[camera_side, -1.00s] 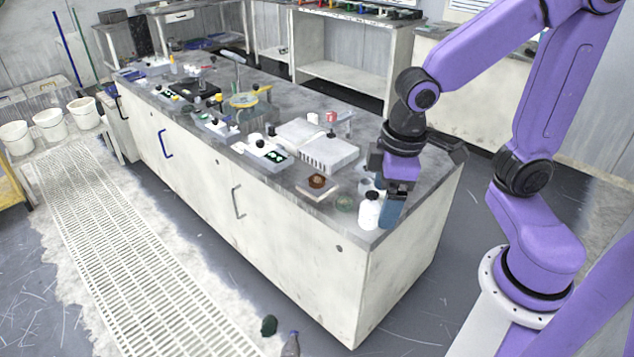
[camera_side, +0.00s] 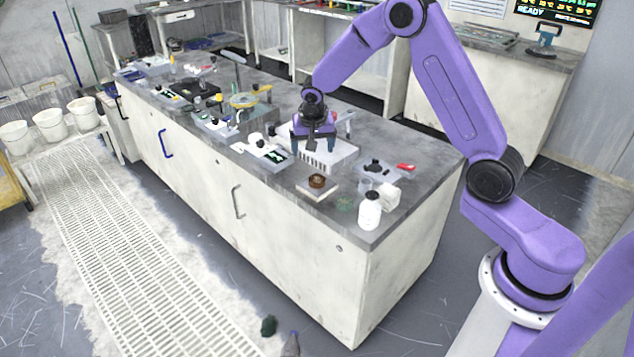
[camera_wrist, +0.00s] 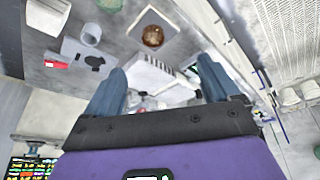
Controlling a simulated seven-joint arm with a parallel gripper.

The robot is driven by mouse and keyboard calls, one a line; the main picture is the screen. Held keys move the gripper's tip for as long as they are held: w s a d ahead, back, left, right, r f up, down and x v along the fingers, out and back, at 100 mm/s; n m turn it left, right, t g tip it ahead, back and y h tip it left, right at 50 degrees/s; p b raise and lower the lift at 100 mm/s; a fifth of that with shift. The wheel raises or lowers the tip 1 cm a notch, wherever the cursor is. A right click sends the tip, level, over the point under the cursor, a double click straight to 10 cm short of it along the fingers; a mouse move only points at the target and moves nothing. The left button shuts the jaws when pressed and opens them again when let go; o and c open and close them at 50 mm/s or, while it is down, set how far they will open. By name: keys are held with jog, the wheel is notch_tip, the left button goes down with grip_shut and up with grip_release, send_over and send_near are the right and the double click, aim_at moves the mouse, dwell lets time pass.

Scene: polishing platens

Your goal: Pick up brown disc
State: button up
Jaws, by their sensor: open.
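The brown disc (camera_side: 317,181) sits on a small light square block (camera_side: 318,191) near the front edge of the bench. In the wrist view the brown disc (camera_wrist: 153,36) shows on its square block at the top centre, beyond the fingertips. My gripper (camera_side: 314,144) is over the white slotted box, behind and a little left of the disc in the side view. In the wrist view my gripper (camera_wrist: 160,84) has its two blue fingers apart with nothing held between them. The fingers do not touch the disc.
The white slotted box (camera_side: 335,158) lies under my gripper. Bench equipment crowds the left.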

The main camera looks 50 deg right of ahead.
aim_at(317, 179)
jog(key=shift+m, duration=0.8)
jog(key=d+x, duration=0.1)
jog(key=x, duration=0.5)
jog(key=d+x, duration=0.1)
jog(key=x, duration=0.6)
jog(key=d+r+x, duration=0.1)
jog(key=x, duration=0.6)
jog(key=shift+w+d+f, duration=0.1)
jog(key=shift+w, duration=0.15)
jog(key=c, duration=1.2)
